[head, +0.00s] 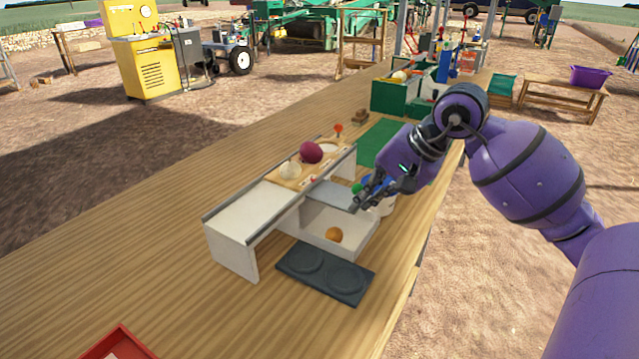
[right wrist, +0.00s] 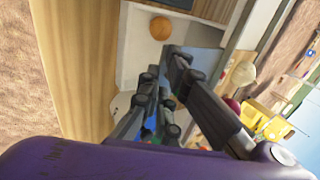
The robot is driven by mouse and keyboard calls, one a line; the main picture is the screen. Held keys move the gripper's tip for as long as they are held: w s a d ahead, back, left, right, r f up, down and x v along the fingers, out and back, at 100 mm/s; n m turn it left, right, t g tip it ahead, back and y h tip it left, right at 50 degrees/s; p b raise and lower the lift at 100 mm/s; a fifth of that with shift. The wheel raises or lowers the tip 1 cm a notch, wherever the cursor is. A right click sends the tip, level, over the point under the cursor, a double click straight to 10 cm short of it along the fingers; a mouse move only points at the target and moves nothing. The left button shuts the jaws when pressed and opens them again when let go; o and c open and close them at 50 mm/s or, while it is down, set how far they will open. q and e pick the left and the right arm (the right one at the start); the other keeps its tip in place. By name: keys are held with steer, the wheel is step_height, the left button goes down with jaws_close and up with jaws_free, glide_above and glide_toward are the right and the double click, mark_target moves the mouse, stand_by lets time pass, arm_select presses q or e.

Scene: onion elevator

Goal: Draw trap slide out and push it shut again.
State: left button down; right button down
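The onion elevator's chute (head: 250,212) stands on the wooden table, with dark rails along its sides. A flat blue-grey plate (head: 328,195), which looks like the trap slide, juts from its right side above a white bin (head: 310,228). A green knob (head: 357,188) shows near the plate's outer end. My right gripper (head: 359,199) is beside that end, pointing down-left. In the right wrist view its fingers (right wrist: 163,72) are partly apart over the plate (right wrist: 205,62), with no clear hold on anything. Whether they touch the knob is unclear. My left gripper is out of view.
A red onion (head: 311,152) and a white onion (head: 290,170) sit on the chute. A brown onion (head: 334,235) lies in the bin. A white cup (head: 386,206) is right of the gripper.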

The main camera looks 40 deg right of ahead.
mark_target(326, 191)
steer(key=shift+s+f, duration=0.15)
steer(key=shift+f, duration=0.3)
steer(key=shift+w+a+b, duration=0.25)
steer(key=shift+w, duration=0.35)
steer(key=shift+w+a+b, duration=0.25)
steer(key=shift+w+b, duration=0.05)
steer(key=shift+w, duration=0.35)
steer(key=shift+w+a+b, duration=0.25)
steer(key=shift+w, duration=0.35)
steer(key=shift+w+a, duration=0.15)
steer(key=shift+w, duration=0.45)
steer(key=shift+w+a+r+b, duration=0.1)
steer(key=shift+w+a+b, duration=0.25)
steer(key=shift+w, duration=0.4)
steer(key=shift+w+a+r+b, duration=0.1)
steer(key=shift+w+a+b, duration=0.15)
steer(key=shift+w, duration=0.45)
steer(key=shift+r, duration=0.1)
steer(key=shift+w+r, duration=0.1)
steer(key=shift+r, duration=0.1)
